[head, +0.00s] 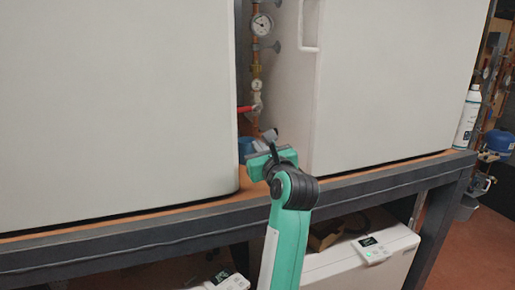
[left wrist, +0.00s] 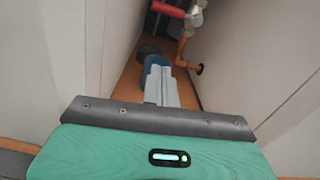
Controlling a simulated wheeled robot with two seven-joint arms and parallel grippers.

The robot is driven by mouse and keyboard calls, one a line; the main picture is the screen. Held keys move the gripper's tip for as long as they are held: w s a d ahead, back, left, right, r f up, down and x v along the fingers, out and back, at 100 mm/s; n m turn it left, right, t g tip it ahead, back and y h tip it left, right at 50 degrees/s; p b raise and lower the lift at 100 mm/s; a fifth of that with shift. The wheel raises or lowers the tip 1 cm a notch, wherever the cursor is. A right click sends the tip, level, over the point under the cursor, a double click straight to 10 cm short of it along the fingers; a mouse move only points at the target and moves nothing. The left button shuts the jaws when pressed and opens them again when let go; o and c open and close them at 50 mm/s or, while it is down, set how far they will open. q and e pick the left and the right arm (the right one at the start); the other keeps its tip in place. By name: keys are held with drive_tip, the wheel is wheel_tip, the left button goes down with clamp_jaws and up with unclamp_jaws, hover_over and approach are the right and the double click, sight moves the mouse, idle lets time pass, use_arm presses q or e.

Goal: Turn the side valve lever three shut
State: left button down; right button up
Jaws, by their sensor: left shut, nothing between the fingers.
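A red valve lever (head: 246,109) sits on the vertical copper pipe in the gap between two white units. It points left, roughly level. The lever also shows at the top of the left wrist view (left wrist: 168,9). I see no number on it, so I cannot tell if it is lever three. My left gripper (head: 267,136) is at the mouth of the gap, below and in front of the lever, apart from it. Its grey fingers (left wrist: 161,82) are shut and empty, pointing into the gap. My right gripper is in neither view.
The left white unit (head: 120,105) and right white unit (head: 395,85) wall in the narrow gap. A round gauge (head: 262,25) is higher on the pipe. A blue object (head: 245,148) lies low behind the gripper. The grey bench edge (head: 345,189) runs in front.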

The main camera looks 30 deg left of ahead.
use_arm(q)
drive_tip(key=c, duration=1.7)
unclamp_jaws()
drive_tip(key=shift+w, duration=0.1)
